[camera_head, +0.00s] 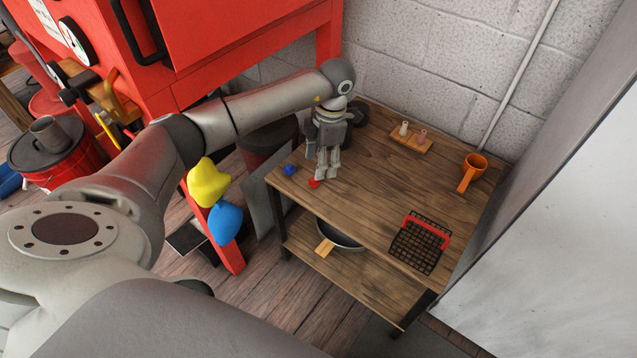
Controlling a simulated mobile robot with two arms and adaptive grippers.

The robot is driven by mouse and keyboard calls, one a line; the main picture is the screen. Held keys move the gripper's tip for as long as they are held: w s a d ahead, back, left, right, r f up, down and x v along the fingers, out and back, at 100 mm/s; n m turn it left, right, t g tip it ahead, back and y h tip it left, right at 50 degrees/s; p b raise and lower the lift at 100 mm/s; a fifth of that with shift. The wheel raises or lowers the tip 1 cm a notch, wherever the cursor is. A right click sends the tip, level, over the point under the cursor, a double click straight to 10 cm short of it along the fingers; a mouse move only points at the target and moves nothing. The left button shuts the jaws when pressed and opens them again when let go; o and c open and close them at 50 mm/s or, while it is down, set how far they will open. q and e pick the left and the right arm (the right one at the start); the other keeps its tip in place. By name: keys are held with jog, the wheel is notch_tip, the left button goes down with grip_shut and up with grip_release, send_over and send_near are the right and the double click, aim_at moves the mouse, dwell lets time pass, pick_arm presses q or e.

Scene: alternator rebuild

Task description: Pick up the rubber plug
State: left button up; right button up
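A small red piece (314,183) lies on or just above the wooden table at its left edge, partly hidden by my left gripper; it may be the rubber plug. A small blue piece (289,169) sits at the table's left corner, a little left of the gripper. I cannot tell for sure which of these is the plug. My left gripper (325,176) points down with its fingertips beside the red piece. The fingers look close together, but I cannot tell whether they are shut on it. My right gripper is out of view.
The table (370,185) holds a wooden block with two small pegs (411,143), an orange cup-like holder (473,170) and a black mesh tray with a red bar (419,244). Its middle is clear. A pan (340,235) is on the lower shelf. A wall stands behind.

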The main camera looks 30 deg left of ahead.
aim_at(314, 180)
pick_arm(q)
notch_tip(314, 180, down, 3)
jog(key=shift+s+a+r, duration=0.1)
jog(key=shift+s+r, duration=0.05)
jog(key=shift+r, duration=0.05)
jog(key=f, duration=0.2)
jog(key=s+a+f+b, duration=0.1)
jog(key=f, duration=0.1)
jog(key=shift+f, duration=0.1)
jog(key=shift+w+a+f, duration=0.1)
jog(key=shift+f, duration=0.15)
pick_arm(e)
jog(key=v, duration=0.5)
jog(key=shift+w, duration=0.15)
pick_arm(q)
jog(key=c, duration=0.9)
